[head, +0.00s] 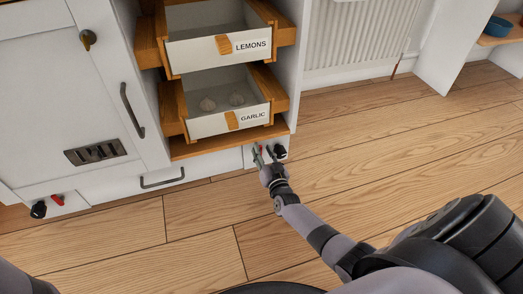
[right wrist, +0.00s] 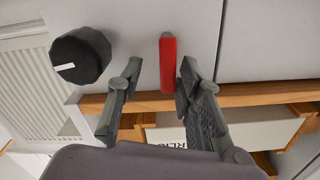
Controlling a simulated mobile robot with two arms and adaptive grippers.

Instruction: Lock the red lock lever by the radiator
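The red lock lever (right wrist: 167,65) is on the grey-white panel near the radiator in the right wrist view, beside a black knob (right wrist: 81,56). My right gripper (right wrist: 162,70) is open, with one finger on each side of the lever. The right finger looks very close to it, but I cannot tell if it touches. In the head view my right gripper (head: 264,153) is at the low panel under the drawers, next to the black knob (head: 280,151); it largely hides the lever there. My left gripper is out of view.
The radiator (head: 358,35) stands right of the drawer unit. Two open drawers, labelled LEMONS (head: 219,49) and GARLIC (head: 219,121), jut out above my right gripper. Another red lever (head: 57,199) and black knob (head: 38,209) are at far left. The wooden floor (head: 400,140) is clear.

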